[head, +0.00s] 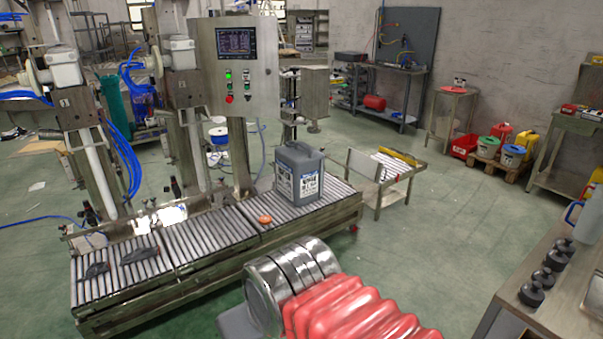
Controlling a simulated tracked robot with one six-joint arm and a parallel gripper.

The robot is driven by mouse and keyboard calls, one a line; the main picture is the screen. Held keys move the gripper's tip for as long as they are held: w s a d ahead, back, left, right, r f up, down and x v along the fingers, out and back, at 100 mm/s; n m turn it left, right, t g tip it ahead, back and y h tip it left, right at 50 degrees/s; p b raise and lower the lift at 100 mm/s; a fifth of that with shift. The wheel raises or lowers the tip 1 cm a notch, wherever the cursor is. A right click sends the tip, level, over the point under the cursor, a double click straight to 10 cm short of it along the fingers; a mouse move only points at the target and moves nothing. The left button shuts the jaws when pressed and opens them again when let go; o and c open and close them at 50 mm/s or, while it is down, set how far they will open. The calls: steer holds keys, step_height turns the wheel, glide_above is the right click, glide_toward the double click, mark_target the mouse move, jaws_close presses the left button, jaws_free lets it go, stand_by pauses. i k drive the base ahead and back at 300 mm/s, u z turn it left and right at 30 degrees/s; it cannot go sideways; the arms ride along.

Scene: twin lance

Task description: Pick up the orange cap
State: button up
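The orange cap (265,219) is small and round. It lies on the rollers of the conveyor (210,237), near its front edge and to the left of a grey jerrycan. Nothing covers it in the head view. My gripper is not visible in this view, so I cannot see whether it is open or shut.
The grey jerrycan (299,174) with a white label stands upright on the conveyor. Dark flat pieces (97,270) lie at its left end. A control panel (235,66) rises behind. Green floor (420,240) is clear between.

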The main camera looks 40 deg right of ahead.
mark_target(265, 220)
steer(key=z, duration=0.55)
steer(key=i, duration=1.05)
steer(key=z, duration=0.5)
steer(key=i, duration=1.65)
steer(key=u, duration=0.85)
steer(key=i, duration=0.5)
steer(key=u, duration=0.3)
